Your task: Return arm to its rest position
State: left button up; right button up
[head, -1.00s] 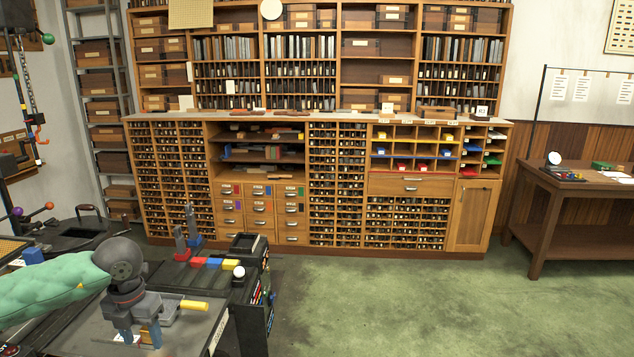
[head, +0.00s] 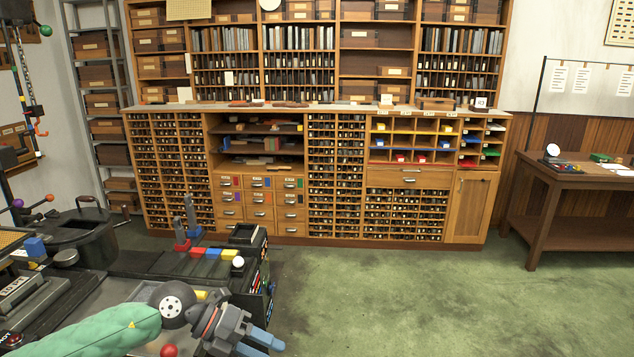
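My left arm, in a green quilted sleeve (head: 105,333), comes in from the lower left in the head view. Its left gripper (head: 257,345) is at the bottom edge, over the front right end of the dark workbench (head: 115,262). Its blue fingertips point to the lower right and look apart, with nothing seen between them. The lower finger is partly cut by the picture edge. My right arm and gripper are not in view.
Beside the arm, a yellow handle (head: 201,295) and a red ball (head: 169,351) show. Beyond are red, yellow and blue blocks (head: 213,253) and a white ball (head: 238,262). A large wooden cabinet (head: 337,180) fills the back. Green floor (head: 420,300) is clear at right.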

pick_arm(q)
jog(key=d+r+n+t+h, duration=0.8)
jog(key=r, duration=0.1)
jog(key=w+a+f+n+t+y, duration=0.25)
jog(key=a+n+t+y, duration=0.3)
jog(key=n, duration=0.35)
jog(key=w+a+f+n+t+y, duration=0.2)
jog(key=a+f+n+t+y, duration=0.15)
jog(key=n+t+y, duration=0.5)
jog(key=s+a+f+n+g+y, duration=0.3)
jog(key=a+f+n+g+y, duration=0.15)
jog(key=a+f+n, duration=0.35)
jog(key=s+a+f+n+g+y, duration=0.1)
jog(key=s+a+f+n+g, duration=0.15)
jog(key=s+f+g, duration=1.6)
jog(key=s+d+f+t, duration=0.1)
jog(key=s+f, duration=0.1)
jog(key=f, duration=0.9)
jog(key=s+d+f+t, duration=0.1)
jog(key=s+d+f, duration=0.1)
jog(key=f, duration=0.8)
jog(key=s+d+f+t, duration=0.1)
jog(key=s+f, duration=0.3)
jog(key=f, duration=0.7)
jog(key=shift+d+f+n, duration=0.3)
jog(key=shift+d+n, duration=0.1)
jog(key=shift+d, duration=0.3)
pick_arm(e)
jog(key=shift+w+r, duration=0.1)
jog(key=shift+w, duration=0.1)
